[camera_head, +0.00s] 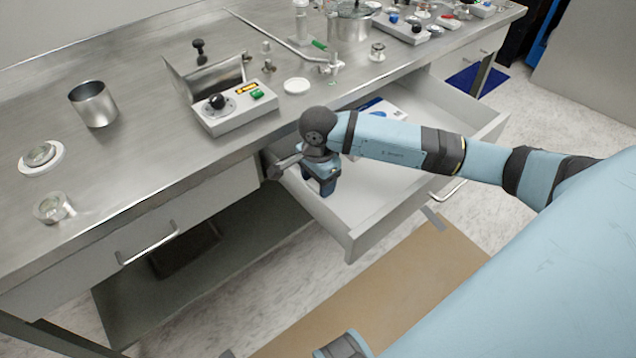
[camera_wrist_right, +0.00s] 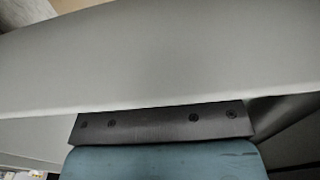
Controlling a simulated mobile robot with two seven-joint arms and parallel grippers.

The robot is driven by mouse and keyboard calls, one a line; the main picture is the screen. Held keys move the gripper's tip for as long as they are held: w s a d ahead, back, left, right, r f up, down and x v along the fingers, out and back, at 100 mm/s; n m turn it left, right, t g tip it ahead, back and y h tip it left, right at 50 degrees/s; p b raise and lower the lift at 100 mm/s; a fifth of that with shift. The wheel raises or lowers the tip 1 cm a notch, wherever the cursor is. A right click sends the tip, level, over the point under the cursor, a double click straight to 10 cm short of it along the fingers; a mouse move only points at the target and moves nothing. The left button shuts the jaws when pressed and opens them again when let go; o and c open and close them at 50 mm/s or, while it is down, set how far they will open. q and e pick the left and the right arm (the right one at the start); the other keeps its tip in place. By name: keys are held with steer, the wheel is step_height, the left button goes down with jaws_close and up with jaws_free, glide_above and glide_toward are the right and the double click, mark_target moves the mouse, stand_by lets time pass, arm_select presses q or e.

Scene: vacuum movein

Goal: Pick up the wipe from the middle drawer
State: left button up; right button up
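The middle drawer (camera_head: 350,240) is pulled out below the steel worktop. A white and blue packet (camera_head: 385,108), which looks like the wipe, lies toward its far back part, partly hidden behind my right arm. My right gripper (camera_head: 275,166) is at the near left side of the drawer, close to the worktop's front edge and well apart from the packet. Its fingers are too small and dark to tell open from shut. The right wrist view shows a pale grey panel (camera_wrist_right: 160,60) close ahead of my dark mount, and no wipe.
The worktop holds a control box (camera_head: 235,108), a steel beaker (camera_head: 93,104), a pot (camera_head: 350,22) and several small parts. A closed drawer with a handle (camera_head: 147,243) is at the left. The open drawer's floor looks mostly bare.

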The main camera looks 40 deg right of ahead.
steer(key=c, duration=0.6)
